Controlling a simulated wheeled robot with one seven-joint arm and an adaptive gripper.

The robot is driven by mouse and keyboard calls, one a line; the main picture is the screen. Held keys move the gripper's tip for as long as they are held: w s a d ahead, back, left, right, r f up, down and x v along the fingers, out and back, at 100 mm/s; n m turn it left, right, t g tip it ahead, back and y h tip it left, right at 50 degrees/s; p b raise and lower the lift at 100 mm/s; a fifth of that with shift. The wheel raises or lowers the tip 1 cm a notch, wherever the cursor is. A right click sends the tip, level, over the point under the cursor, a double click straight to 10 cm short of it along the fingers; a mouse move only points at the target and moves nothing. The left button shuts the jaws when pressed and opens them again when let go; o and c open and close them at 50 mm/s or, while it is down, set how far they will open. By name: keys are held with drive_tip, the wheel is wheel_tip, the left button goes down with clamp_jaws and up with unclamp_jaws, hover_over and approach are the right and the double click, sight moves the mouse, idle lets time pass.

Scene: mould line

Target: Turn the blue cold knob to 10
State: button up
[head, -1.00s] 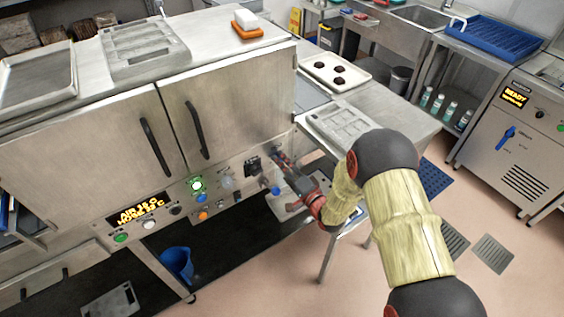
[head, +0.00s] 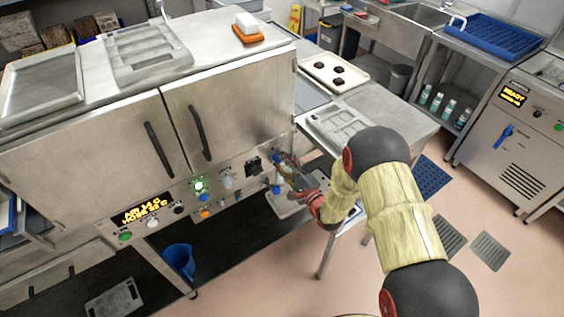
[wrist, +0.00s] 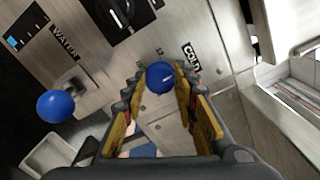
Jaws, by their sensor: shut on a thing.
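The blue cold knob (wrist: 160,76) sits on the steel panel between my gripper's fingers in the wrist view. It has a small pale mark, with the black COLD label (wrist: 191,56) just beside it. In the head view the knob (head: 277,156) shows partly at the fingertips. My gripper (head: 283,164) is shut on the knob at the right end of the machine's panel; it fills the lower middle of the wrist view (wrist: 158,92). The number the knob points to cannot be read. The panel's amber display (head: 143,214) seems to read AIR 14.0 above a HOSE line.
A blue ball handle (wrist: 56,106) by the WATER label is left of my gripper. A black switch (head: 253,165) and several buttons are on the panel. A steel table with a mould (head: 340,124) stands right of the machine, close to my arm.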

drive_tip(key=shift+m, duration=0.3)
drive_tip(key=o, duration=1.1)
drive_tip(key=shift+o, duration=0.3)
drive_tip(key=v, duration=1.2)
drive_tip(key=shift+w, duration=0.1)
